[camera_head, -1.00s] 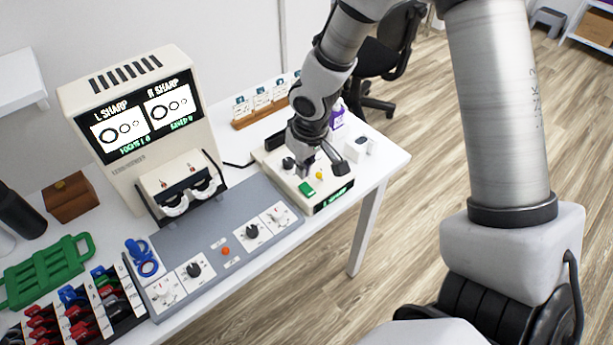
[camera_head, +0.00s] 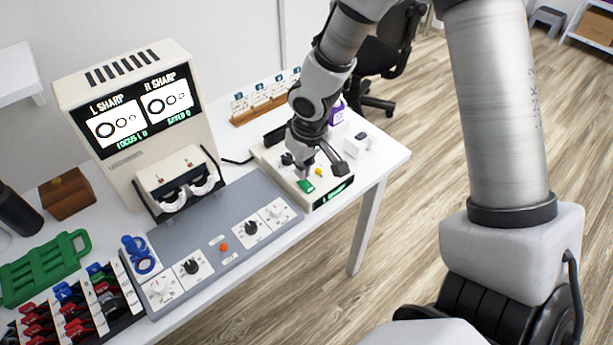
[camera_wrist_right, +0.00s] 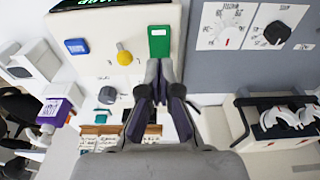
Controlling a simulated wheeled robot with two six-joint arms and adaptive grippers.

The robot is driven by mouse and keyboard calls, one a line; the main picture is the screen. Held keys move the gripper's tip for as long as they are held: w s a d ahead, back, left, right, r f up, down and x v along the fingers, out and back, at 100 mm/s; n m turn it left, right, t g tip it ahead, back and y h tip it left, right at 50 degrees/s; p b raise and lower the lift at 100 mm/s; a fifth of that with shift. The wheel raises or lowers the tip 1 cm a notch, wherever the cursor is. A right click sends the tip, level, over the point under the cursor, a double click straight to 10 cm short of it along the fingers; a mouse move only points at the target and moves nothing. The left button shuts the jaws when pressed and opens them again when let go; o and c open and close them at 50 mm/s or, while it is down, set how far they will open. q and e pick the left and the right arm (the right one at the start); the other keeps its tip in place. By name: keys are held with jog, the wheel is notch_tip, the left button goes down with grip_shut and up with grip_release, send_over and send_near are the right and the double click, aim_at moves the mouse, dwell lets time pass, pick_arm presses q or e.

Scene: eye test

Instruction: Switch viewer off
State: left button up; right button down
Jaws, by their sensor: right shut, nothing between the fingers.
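The beige viewer (camera_head: 132,185) stands at the back left of the table. Its screen (camera_head: 142,115) is lit, with "L SHARP" and "R SHARP" pictures and green text. A cream control box (camera_head: 273,160) to its right carries a green switch (camera_head: 306,186), a yellow knob (camera_head: 319,172) and a lit display. My right gripper (camera_head: 307,176) is shut and empty over this box. In the right wrist view, its fingertips (camera_wrist_right: 159,68) are just below the green switch (camera_wrist_right: 159,41); I cannot tell whether they touch. A blue button (camera_wrist_right: 76,46) shows there too. My left gripper is not in view.
A grey panel with dials (camera_head: 220,222) and an orange button lies before the viewer. A card holder (camera_head: 262,110) stands behind the box, and a small white block (camera_head: 356,145) to its right. A green tray (camera_head: 45,268) and a lens rack lie at left.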

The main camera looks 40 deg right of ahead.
aim_at(303, 182)
jog(key=shift+f+b, duration=1.15)
jog(key=shift+b, duration=0.05)
dwell(0.8)
jog(key=shift+r, duration=0.1)
notch_tip(303, 182, up, 7)
jog(key=p, duration=0.6)
dwell(0.3)
